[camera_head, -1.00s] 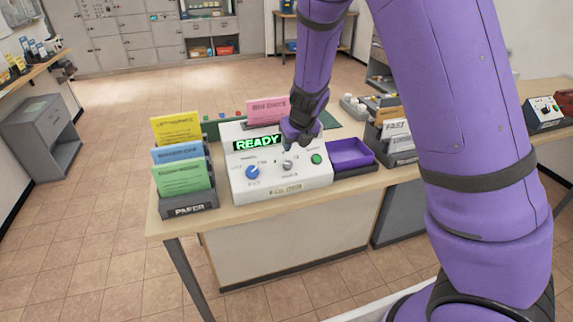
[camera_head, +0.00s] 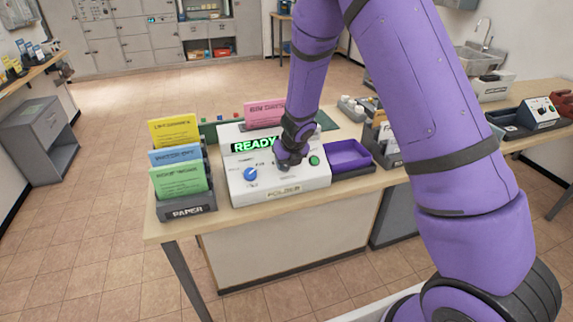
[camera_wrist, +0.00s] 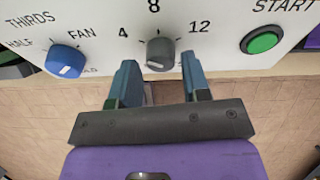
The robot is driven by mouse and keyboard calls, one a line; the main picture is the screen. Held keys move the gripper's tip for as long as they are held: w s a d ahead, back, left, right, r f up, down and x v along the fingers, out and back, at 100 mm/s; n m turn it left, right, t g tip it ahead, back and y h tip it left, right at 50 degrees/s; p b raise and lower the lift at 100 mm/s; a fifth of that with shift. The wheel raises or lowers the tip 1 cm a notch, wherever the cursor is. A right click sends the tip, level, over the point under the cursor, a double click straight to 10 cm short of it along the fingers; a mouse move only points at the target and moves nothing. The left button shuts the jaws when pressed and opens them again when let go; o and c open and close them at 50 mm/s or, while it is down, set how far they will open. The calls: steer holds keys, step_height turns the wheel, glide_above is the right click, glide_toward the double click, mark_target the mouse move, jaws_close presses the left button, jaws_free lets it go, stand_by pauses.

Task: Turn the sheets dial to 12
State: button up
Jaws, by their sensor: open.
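The white folder machine (camera_head: 285,187) stands on the counter with a green READY display (camera_head: 255,145). In the head view my gripper (camera_head: 290,162) is in front of the panel and hides the dial.
The blue fold knob (camera_wrist: 66,61) is left of the dial, and the green START button (camera_wrist: 262,41) is right of it. A paper rack (camera_head: 187,211) stands left of the machine. A purple tray (camera_head: 347,156) is at its right.

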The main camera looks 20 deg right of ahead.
steer(key=shift+x, duration=0.85)
steer(key=c, duration=0.6)
steer(key=shift+c, duration=0.2)
